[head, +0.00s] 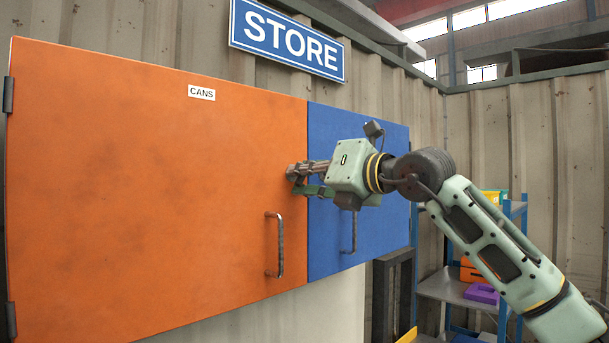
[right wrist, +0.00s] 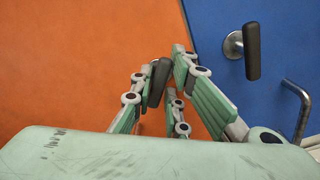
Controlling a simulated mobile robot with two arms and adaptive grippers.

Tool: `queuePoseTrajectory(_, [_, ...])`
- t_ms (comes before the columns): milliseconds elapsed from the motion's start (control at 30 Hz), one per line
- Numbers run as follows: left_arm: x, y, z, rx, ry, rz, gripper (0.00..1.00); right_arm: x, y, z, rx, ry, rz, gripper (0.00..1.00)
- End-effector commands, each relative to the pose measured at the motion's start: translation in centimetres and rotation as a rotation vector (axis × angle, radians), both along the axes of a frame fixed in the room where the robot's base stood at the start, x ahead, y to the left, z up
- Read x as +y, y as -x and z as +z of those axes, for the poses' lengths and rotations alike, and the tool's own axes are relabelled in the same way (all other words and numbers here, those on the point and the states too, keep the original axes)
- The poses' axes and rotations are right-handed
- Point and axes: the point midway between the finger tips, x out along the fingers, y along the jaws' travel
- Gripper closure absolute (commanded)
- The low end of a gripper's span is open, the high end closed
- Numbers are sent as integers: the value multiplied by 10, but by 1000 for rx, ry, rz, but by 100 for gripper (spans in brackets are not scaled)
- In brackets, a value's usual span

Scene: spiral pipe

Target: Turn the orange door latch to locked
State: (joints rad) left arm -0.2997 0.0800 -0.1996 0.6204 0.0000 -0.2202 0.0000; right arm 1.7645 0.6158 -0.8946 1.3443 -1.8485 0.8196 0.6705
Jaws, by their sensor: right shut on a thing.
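The orange door (head: 150,190) is closed flat, with a "CANS" label and a vertical bar handle (head: 275,245) near its right edge. My right gripper (head: 299,179) is at that edge, beside the seam with the blue door. In the right wrist view its fingers (right wrist: 163,84) are shut around the dark orange-door latch (right wrist: 157,82). The latch shows roughly upright, slightly tilted, with its base hidden by the fingers. In the head view the gripper hides this latch. My left gripper is not in view.
The blue door (head: 375,145) adjoins on the right, with its own upright dark latch (right wrist: 252,52) close to my fingers and a bar handle (head: 354,233). A blue shelf rack (head: 455,290) with coloured bins stands behind my right arm. A "STORE" sign (head: 287,40) hangs above.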

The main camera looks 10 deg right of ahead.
Motion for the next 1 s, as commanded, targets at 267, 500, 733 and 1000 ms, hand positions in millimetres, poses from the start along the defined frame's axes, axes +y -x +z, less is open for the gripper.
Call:
queuePoseTrajectory(267, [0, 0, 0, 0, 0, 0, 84, 1, 0, -1, -1, 4, 1, 100])
queuePoseTrajectory(500, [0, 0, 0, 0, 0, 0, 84, 1, 0, -1, 0, 5, 1, 100])
queuePoseTrajectory(733, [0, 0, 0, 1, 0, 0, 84, 1, 0, -1, 1, 4, 1, 77])
queuePoseTrajectory(1000, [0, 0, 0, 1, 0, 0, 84, 1, 0, -1, 0, 1, 0, 70])
